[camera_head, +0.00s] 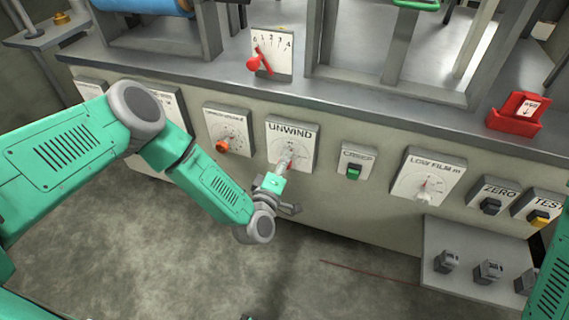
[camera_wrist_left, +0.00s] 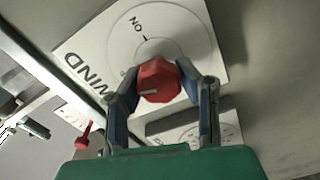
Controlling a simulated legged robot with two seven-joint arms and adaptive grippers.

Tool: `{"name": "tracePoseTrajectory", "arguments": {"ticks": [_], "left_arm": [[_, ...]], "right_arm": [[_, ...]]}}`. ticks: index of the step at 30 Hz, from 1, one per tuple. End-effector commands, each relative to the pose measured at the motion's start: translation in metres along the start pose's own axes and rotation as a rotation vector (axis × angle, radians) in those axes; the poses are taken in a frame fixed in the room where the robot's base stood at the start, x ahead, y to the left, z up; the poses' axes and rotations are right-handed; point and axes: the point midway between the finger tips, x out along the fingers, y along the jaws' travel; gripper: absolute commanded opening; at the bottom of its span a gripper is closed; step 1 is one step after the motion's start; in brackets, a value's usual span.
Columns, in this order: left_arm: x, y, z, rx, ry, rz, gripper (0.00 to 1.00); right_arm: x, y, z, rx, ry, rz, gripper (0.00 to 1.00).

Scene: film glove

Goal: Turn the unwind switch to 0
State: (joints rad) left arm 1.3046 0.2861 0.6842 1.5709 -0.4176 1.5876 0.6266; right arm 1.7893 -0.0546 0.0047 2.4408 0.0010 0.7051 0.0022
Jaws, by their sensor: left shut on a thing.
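The unwind switch is a white panel (camera_head: 276,139) lettered UNWIND on the front of the machine. In the left wrist view its plate (camera_wrist_left: 200,45) shows an ON mark, and a 0 mark cannot be made out. Its red knob (camera_wrist_left: 160,84) has a pale line that points to the left in that view, away from the ON mark. My left gripper (camera_head: 284,164) is at the panel. In the wrist view its two fingers (camera_wrist_left: 158,77) are on either side of the knob, shut on it. The knob is mostly hidden in the head view. My right gripper is out of view.
A dial with an orange-red knob (camera_head: 222,146) is left of the unwind panel. The creep switch (camera_head: 353,171) and low film dial (camera_head: 424,184) are to the right. A red lever (camera_head: 254,64) is above. A box with several knobs (camera_head: 474,266) juts out at lower right.

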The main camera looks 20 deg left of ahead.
Motion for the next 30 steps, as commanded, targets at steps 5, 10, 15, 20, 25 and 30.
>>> {"name": "tracePoseTrajectory", "arguments": {"ticks": [5,10,15,20,25,30], "left_arm": [[-0.006,-0.009,0.005,-0.128,-0.012,-0.018,0.00],[-0.006,-0.009,0.005,-0.219,-0.012,-0.019,0.00],[-0.006,-0.009,0.004,-0.276,-0.012,-0.019,0.00],[-0.006,-0.009,0.004,-0.300,-0.012,-0.020,0.00],[-0.006,-0.008,0.004,-0.307,-0.011,-0.020,0.00],[-0.006,-0.008,0.004,-0.307,-0.011,-0.020,0.00]], "right_arm": [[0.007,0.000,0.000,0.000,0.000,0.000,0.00],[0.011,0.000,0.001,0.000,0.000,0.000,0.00],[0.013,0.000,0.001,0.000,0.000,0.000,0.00],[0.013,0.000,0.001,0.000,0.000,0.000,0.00],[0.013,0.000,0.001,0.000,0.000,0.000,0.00],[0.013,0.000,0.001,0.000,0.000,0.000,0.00]]}}
